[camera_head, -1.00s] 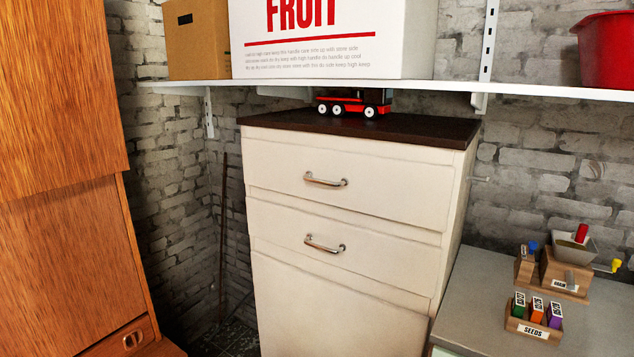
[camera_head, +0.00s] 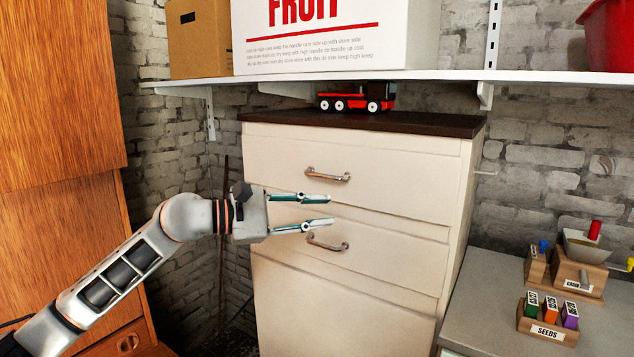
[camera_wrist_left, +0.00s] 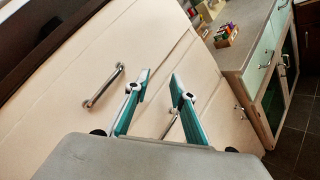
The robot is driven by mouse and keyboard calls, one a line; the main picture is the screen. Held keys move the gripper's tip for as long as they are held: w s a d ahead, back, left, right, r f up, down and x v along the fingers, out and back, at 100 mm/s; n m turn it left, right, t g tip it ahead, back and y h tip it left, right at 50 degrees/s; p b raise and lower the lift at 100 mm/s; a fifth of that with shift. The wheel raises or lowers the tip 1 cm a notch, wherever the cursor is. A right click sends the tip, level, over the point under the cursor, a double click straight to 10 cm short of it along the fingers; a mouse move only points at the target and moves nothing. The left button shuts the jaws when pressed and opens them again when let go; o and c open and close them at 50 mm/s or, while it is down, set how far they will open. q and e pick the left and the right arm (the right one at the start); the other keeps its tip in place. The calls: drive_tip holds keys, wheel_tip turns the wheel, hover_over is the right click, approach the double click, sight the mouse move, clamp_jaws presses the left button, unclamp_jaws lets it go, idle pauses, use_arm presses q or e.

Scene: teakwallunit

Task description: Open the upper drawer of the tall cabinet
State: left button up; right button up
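The tall cabinet (camera_head: 350,290) is cream with a dark brown top and stands against the brick wall. Its upper drawer (camera_head: 400,180) is closed and has a metal bar handle (camera_head: 328,174). A second drawer below has a similar handle (camera_head: 327,243). My left gripper (camera_head: 332,211) is open and empty in front of the cabinet, between the two handles in the head view. In the left wrist view its fingers (camera_wrist_left: 160,86) are apart, with the upper handle (camera_wrist_left: 104,86) to their left and the other handle partly hidden behind a finger. My right gripper is not in view.
A white shelf (camera_head: 440,76) above the cabinet holds a FRUIT box (camera_head: 330,40), a brown box and a red bucket. A red toy truck (camera_head: 357,97) stands on the cabinet. A grey counter (camera_head: 480,310) with seed boxes is at right, a wooden unit (camera_head: 60,90) at left.

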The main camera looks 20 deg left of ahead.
sight(320, 176)
use_arm(q)
drive_tip(key=w+a+r+m+t+y, duration=0.2)
drive_tip(key=a+r+m+y, duration=0.2)
drive_tip(key=a+r, duration=0.3)
drive_tip(key=x, duration=0.6)
drive_tip(key=shift+w+a+f, duration=0.15)
drive_tip(key=shift+w+f, duration=0.1)
drive_tip(key=shift+f, duration=0.1)
drive_tip(key=shift+w+d+f+p, duration=0.2)
drive_tip(key=shift+w+d+p, duration=0.15)
drive_tip(key=shift+w, duration=0.2)
clamp_jaws()
